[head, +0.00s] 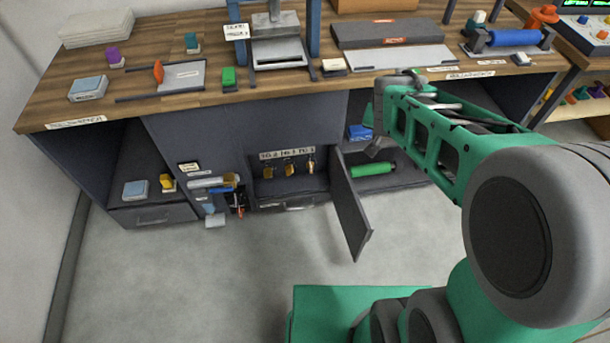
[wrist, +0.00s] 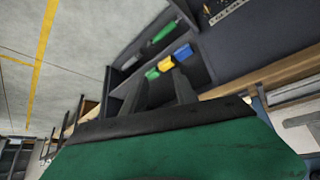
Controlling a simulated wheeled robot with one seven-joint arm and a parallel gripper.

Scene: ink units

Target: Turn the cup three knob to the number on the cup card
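In the head view, a pale label strip (head: 287,154) with small lettering, too small to read surely, sits in an open cubby under the bench. Below it hang three small yellowish pieces: left (head: 267,172), middle (head: 290,170) and right (head: 311,166). I cannot tell whether these are the cup knobs, and I see no readable number setting. A small pale card (head: 189,167) is on the cabinet front to the left; its writing is unreadable. My gripper (head: 374,140) is right of the cubby, apart from these pieces. In the wrist view, its fingers (wrist: 160,92) stand apart with nothing gripped.
An open cabinet door (head: 350,205) juts out between the label cubby and a compartment with a green roll (head: 373,170) and a blue block (head: 359,132). The wooden benchtop (head: 140,85) carries blocks, trays and a press frame. The grey floor (head: 230,280) in front is clear.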

